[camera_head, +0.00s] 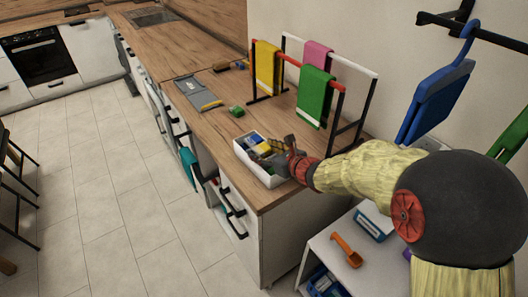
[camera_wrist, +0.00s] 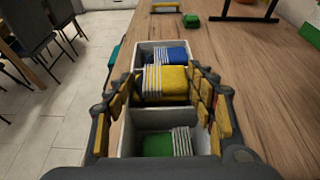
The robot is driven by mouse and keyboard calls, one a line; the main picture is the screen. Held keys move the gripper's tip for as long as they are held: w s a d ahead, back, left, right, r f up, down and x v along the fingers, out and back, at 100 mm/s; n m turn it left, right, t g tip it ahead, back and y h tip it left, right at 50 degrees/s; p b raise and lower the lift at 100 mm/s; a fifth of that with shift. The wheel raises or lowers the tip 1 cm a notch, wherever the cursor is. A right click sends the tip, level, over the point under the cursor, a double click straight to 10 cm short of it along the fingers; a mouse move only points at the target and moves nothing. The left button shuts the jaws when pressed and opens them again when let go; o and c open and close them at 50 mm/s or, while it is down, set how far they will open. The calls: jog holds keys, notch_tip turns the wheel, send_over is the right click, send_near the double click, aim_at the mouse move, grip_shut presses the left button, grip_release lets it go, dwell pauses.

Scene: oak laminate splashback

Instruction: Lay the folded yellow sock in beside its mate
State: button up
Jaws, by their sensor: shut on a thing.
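A white divided box (camera_head: 243,157) stands near the front edge of the wooden counter; its rim also shows in the wrist view (camera_wrist: 126,139). My gripper (camera_wrist: 165,92) is over the middle of the box, shut on a folded yellow sock (camera_wrist: 172,78) with a pale striped cuff. The sock is between the fingers, at or just above the middle compartment. I cannot tell whether it touches the bottom; it hides whatever lies under it, and I cannot make out its mate. A blue folded sock (camera_wrist: 174,54) lies in the far compartment and a green one (camera_wrist: 160,145) in the near compartment.
A rack (camera_head: 284,62) with yellow, pink and green cloths stands behind the box. A green block (camera_head: 236,111) and a grey tray (camera_head: 198,94) lie farther along the counter. The counter right of the box in the wrist view is clear.

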jog(key=shift+s+d+f, duration=0.1)
jog(key=shift+s+f, duration=0.1)
jog(key=shift+f, duration=0.4)
jog(key=o, duration=1)
jog(key=shift+s+f, duration=0.1)
jog(key=shift+f, duration=0.2)
jog(key=shift+d, duration=0.1)
jog(key=r+v, duration=0.1)
jog(key=v, duration=1.1)
notch_tip(320, 180, up, 8)
jog(key=p, duration=0.5)
jog(key=shift+w+a+f, duration=0.2)
jog(key=shift+w+f, duration=0.05)
